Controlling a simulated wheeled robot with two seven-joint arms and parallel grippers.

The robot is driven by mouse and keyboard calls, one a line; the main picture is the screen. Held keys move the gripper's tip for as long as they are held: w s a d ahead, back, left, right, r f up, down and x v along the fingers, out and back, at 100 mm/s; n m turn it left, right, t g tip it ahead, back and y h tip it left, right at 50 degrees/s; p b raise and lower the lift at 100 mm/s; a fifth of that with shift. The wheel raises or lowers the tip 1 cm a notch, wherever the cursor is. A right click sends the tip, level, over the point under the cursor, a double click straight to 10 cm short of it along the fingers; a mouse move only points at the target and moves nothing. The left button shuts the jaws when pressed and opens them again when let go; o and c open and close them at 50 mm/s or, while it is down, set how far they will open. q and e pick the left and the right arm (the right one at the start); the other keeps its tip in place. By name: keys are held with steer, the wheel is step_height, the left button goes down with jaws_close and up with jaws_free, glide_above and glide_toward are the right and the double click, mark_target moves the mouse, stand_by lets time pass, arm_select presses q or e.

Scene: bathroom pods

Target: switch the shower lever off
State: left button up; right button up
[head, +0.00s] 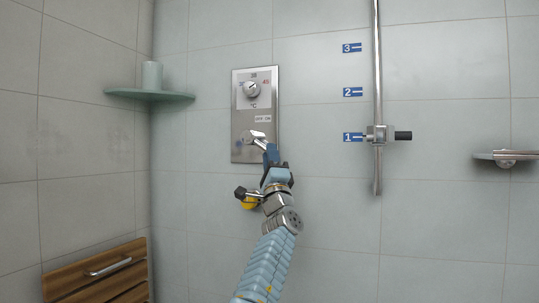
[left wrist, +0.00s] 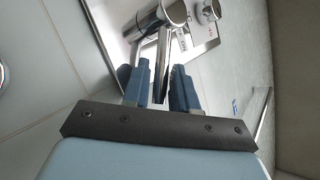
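The shower panel (head: 241,115) is a steel plate on the tiled back wall, with a round temperature dial (head: 252,89) at its top. The chrome shower lever (head: 256,137) is in its lower part and points down and to the right. My left gripper (head: 271,154) is at the lever's lower end. In the left wrist view, the lever's rod (left wrist: 163,62) reaches down from its round hub (left wrist: 160,17) towards the gap between the two blue fingers (left wrist: 160,88). The fingers are apart; whether either touches the rod is unclear. My right gripper is not in view.
A vertical rail (head: 378,70) with a slider and black knob (head: 403,135) stands right of the panel. A corner shelf (head: 150,95) holds a pale cylinder (head: 152,75). A wooden slatted seat (head: 95,277) is at lower left. Another shelf (head: 507,156) is at far right.

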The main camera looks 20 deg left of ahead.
arm_select(q)
steer(key=b+v, duration=0.8)
steer(key=v, duration=0.5)
steer(key=shift+s+b, duration=0.25)
steer(key=shift+b, duration=0.05)
steer(key=shift+f, duration=0.15)
steer(key=shift+c, duration=0.2)
